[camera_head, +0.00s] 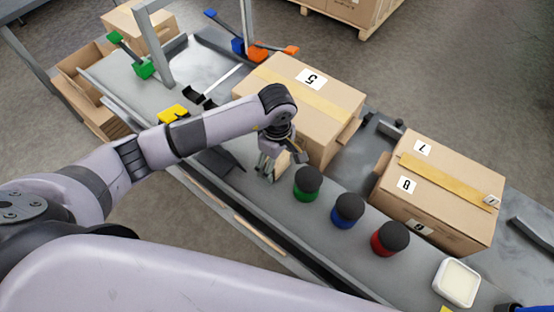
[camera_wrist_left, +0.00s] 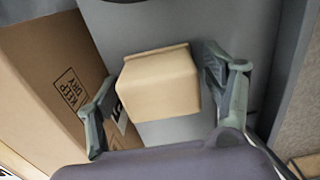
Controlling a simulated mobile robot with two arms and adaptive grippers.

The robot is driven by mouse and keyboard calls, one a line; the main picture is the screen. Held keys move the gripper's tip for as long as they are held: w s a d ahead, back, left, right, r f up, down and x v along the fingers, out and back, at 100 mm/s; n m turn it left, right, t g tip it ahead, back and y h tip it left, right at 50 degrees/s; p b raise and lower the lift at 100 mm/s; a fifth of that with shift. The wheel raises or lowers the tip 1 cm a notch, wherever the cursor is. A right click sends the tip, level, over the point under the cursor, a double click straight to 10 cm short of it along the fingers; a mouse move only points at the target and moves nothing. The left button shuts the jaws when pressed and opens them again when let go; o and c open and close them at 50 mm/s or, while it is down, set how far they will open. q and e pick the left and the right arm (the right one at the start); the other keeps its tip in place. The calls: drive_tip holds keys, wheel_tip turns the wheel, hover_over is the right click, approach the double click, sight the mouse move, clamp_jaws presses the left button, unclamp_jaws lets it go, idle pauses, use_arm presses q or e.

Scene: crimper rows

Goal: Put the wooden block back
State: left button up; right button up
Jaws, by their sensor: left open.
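A light-brown wooden block (camera_wrist_left: 160,88) sits between the two fingers of my left gripper (camera_wrist_left: 160,70) in the left wrist view. The fingers are apart, with a visible gap on the block's right side. The left finger is close to the block's left side; contact is unclear. In the head view my left gripper (camera_head: 272,166) points down at the grey bench top (camera_head: 322,218), in front of the large carton marked 5 (camera_head: 325,98). The block (camera_head: 283,162) is mostly hidden there by the fingers. My right gripper does not show.
Green (camera_head: 306,185), blue (camera_head: 347,212) and red (camera_head: 389,240) black-topped jars stand in a row right of the gripper. A white tub (camera_head: 457,282) is at lower right. A yellow-and-black tool (camera_head: 173,114) lies left.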

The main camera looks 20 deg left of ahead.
use_arm(q)
drive_tip(key=shift+r, duration=0.15)
drive_tip(key=shift+w+r, duration=0.1)
drive_tip(key=shift+r, duration=0.2)
wheel_tip(320, 180, up, 12)
drive_tip(key=shift+f+b, duration=0.25)
drive_tip(key=shift+b, duration=0.65)
